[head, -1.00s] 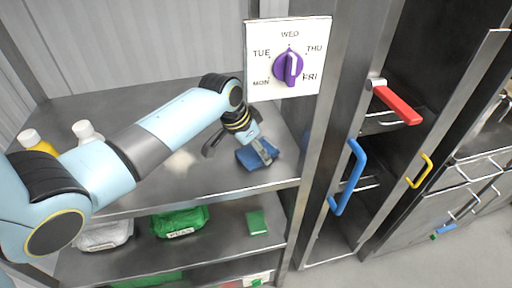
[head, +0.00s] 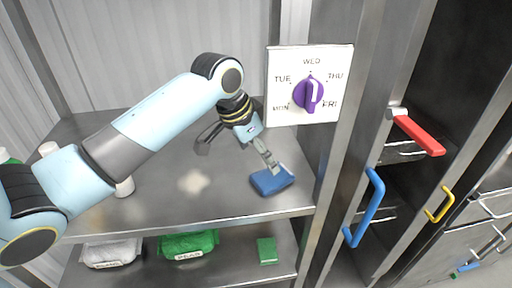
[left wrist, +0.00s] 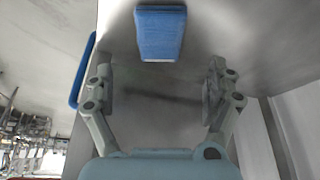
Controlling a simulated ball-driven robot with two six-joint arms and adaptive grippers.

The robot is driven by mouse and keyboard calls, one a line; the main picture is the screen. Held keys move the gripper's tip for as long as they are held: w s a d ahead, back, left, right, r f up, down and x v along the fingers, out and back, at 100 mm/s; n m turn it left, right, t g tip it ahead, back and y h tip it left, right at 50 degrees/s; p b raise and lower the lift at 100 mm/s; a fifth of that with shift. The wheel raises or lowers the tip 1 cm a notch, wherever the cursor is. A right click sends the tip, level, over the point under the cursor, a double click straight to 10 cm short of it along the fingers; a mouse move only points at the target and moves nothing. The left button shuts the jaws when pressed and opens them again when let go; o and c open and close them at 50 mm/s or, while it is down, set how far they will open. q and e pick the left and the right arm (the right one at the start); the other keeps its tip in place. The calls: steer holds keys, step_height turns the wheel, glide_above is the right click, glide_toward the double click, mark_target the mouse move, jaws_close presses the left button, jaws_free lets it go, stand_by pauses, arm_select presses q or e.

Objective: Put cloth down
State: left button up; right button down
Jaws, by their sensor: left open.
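A folded blue cloth (head: 272,181) lies on the upper metal shelf near its right end in the head view. It also shows at the top middle of the left wrist view (left wrist: 160,33). My left gripper (head: 238,155) is open, with its fingers above and beside the cloth. In the left wrist view the two fingers (left wrist: 161,92) are wide apart with nothing between them, and the cloth lies beyond them. My right gripper is out of view.
The upper shelf (head: 222,212) has a pale spill patch (head: 194,182) and white-capped bottles partly behind my arm. A green bag (head: 188,244), a white bag (head: 111,253) and a green sponge (head: 267,250) lie below. A purple day dial (head: 308,93) and blue door handle (head: 366,208) stand right.

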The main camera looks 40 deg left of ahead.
arm_select(q)
steer(key=v, duration=0.2)
steer(key=shift+s+r, duration=0.15)
steer(key=shift+r, duration=0.25)
